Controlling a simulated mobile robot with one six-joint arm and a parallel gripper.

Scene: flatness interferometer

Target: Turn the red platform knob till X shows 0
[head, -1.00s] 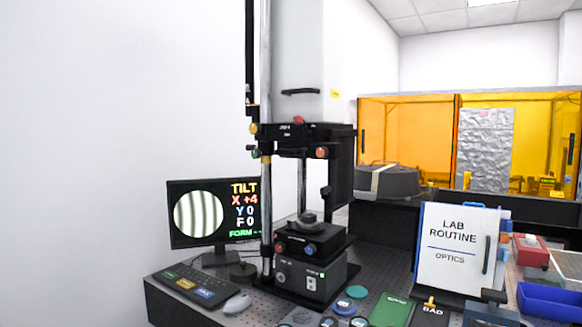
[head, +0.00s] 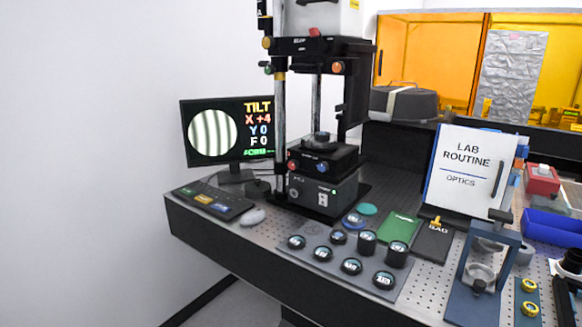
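The black interferometer stand (head: 320,46) rises at the back of the bench. On its lower platform (head: 322,158) the red knob (head: 293,167) sits at the front left and a blue knob (head: 322,167) at the front right. A dark round part rests on top of the platform. The monitor (head: 227,130) to the left shows a round field of vertical fringes and the text TILT, X +4, Y 0, F 0. The bottom line of text is partly hidden by the stand. My gripper is not in view.
A mat (head: 325,270) with several round optics, green (head: 400,228) and black pads, and a blue fixture (head: 474,300) stand in front. The LAB ROUTINE board (head: 466,165) stands right.

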